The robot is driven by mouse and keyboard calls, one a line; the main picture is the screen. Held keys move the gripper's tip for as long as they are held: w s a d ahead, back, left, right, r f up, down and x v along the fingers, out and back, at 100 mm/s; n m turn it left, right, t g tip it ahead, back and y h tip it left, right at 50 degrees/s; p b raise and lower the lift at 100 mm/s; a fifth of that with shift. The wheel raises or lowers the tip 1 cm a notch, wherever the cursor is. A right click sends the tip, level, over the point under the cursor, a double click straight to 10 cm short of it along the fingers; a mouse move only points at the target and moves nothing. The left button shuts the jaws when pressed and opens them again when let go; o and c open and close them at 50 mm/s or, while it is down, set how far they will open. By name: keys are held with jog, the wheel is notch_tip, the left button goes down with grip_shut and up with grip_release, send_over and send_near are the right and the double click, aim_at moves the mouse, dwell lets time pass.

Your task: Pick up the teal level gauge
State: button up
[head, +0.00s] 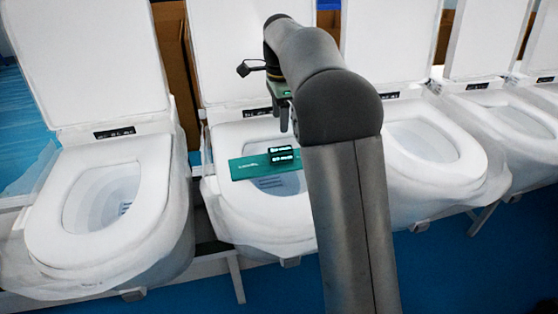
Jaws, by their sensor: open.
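The teal level gauge (250,168) is a flat teal plate with a small dark block with light markings (281,155) on its right end. It lies across the seat opening of the second toilet from the left, with the bowl showing beneath it. My gripper (284,120) hangs above and slightly behind the right end of the gauge, pointing down, apart from it as far as this view shows. The jaws are open with nothing seen between them. My arm hides the right part of this toilet.
Toilets with raised white lids stand in a row. The left toilet (98,215) is close by the gauge's toilet (222,205); another (465,170) stands to the right behind my arm. The raised lid (235,60) stands behind my gripper. The blue floor (480,270) in front is clear.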

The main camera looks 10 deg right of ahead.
aim_at(280, 149)
notch_tip(280, 149, down, 7)
jog(key=shift+r, duration=0.2)
jog(key=shift+f+p, duration=0.9)
jog(key=shift+f, duration=1.75)
grip_shut()
